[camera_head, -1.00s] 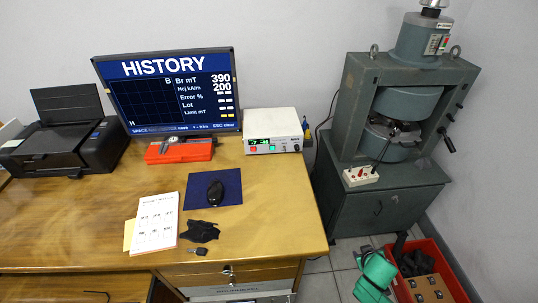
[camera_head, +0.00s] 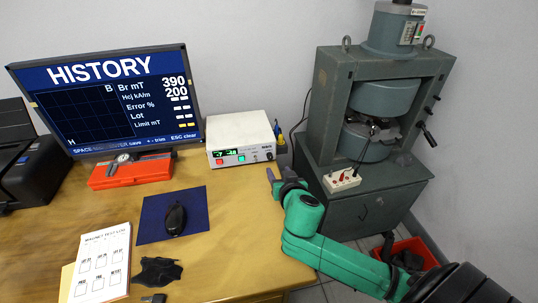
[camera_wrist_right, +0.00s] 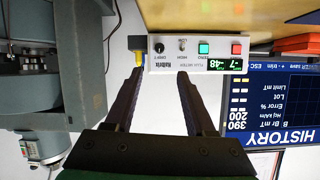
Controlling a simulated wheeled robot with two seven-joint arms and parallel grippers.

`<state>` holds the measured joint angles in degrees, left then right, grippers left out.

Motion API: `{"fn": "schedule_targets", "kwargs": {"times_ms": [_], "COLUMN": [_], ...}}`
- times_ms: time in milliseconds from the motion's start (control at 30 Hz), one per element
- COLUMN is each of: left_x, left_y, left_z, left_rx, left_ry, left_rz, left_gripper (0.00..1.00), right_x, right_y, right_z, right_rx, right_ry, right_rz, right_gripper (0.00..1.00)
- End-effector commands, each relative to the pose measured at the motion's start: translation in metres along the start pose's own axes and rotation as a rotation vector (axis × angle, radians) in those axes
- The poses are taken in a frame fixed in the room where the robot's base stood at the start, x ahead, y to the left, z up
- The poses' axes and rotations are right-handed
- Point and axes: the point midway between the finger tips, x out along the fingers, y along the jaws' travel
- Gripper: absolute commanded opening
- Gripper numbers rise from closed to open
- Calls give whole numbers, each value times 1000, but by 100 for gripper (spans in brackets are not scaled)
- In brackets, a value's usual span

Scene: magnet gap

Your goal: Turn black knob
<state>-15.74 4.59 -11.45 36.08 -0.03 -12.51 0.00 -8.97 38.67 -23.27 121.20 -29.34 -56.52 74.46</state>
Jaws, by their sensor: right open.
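The small black knob (camera_head: 270,156) is at the right end of the front panel of the white meter box (camera_head: 236,131), at the back of the desk. In the wrist view, which is upside down, the knob (camera_wrist_right: 160,48) sits beside a toggle switch on the meter face. My right gripper (camera_head: 280,176) is open and empty, just in front of and below the knob in the head view. In the wrist view its two fingers (camera_wrist_right: 160,73) point at the meter, with the knob lined up between them; no contact shows. My left gripper is out of view.
A monitor (camera_head: 108,96) and a red case (camera_head: 130,172) stand left of the meter. A blue mat (camera_head: 153,221) with a mouse lies in front. A grey-green press (camera_head: 330,95) on a cabinet stands right of the desk.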

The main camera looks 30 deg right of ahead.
Motion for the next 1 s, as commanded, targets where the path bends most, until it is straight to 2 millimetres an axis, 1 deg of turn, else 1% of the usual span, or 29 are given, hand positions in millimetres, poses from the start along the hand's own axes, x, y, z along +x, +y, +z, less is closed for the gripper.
{"fn": "schedule_targets", "kwargs": {"times_ms": [33,167,200,300,433,500,600,833,867,900,967,1000], "left_x": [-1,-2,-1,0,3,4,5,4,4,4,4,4], "left_y": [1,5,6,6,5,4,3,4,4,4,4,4], "left_z": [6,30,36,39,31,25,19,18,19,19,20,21], "left_rx": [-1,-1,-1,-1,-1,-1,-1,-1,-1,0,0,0], "left_ry": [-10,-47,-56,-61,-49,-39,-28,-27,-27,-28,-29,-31], "left_rz": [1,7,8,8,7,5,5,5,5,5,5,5], "left_gripper": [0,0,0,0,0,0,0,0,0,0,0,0], "right_x": [11,46,57,85,112,122,129,130,130,130,130,129], "right_y": [1,1,1,1,1,1,1,1,1,1,1,1], "right_z": [-2,-3,-2,-1,0,0,0,0,0,0,0,0], "right_rx": [-3,-4,-4,-4,-3,-4,-4,-4,-4,-4,-4,-4], "right_ry": [4,4,4,2,2,1,0,-1,-1,-1,-1,-1], "right_rz": [4,5,4,4,3,3,2,1,1,1,1,1], "right_gripper": [55,55,55,55,55,55,55,55,47,32,9,0]}}
